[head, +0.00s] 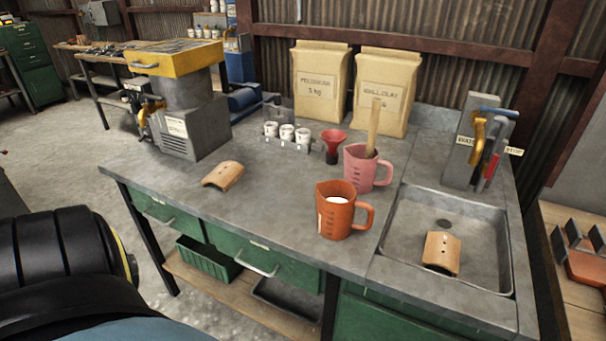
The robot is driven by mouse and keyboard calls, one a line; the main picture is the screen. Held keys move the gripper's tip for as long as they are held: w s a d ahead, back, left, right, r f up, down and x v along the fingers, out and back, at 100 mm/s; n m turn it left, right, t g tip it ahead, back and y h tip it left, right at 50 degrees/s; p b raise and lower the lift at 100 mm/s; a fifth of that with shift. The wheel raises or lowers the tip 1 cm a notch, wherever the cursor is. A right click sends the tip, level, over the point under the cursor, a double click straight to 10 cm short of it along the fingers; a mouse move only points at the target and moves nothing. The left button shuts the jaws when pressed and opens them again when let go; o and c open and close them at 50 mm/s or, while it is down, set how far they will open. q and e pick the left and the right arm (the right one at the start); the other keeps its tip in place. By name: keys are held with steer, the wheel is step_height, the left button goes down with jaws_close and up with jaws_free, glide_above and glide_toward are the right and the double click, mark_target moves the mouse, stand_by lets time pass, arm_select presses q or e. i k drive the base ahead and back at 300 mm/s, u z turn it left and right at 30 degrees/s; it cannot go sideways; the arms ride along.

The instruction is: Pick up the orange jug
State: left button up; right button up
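The orange jug (335,222) stands upright on the grey workbench, close to its front edge and left of the sink. Its handle points right, and something white shows inside its mouth. A pink jug (357,172) with a wooden stick (373,127) in it stands just behind it. Neither of my grippers shows in the head view. A dark part of my own body fills the lower left corner, well apart from the orange jug.
The sink (393,225) holds a curved tile (441,252). Another tile (223,176) lies on the bench at left. A red funnel (333,144), small white cups (287,133) and two paper sacks (383,92) stand behind. Bench left of the orange jug is clear.

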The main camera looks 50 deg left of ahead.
mark_target(346, 213)
steer(key=u, duration=0.8)
steer(key=k, duration=0.4)
steer(key=u, duration=0.4)
steer(key=i, duration=0.45)
steer(key=z, duration=0.05)
steer(key=k, duration=0.1)
steer(key=u, duration=0.15)
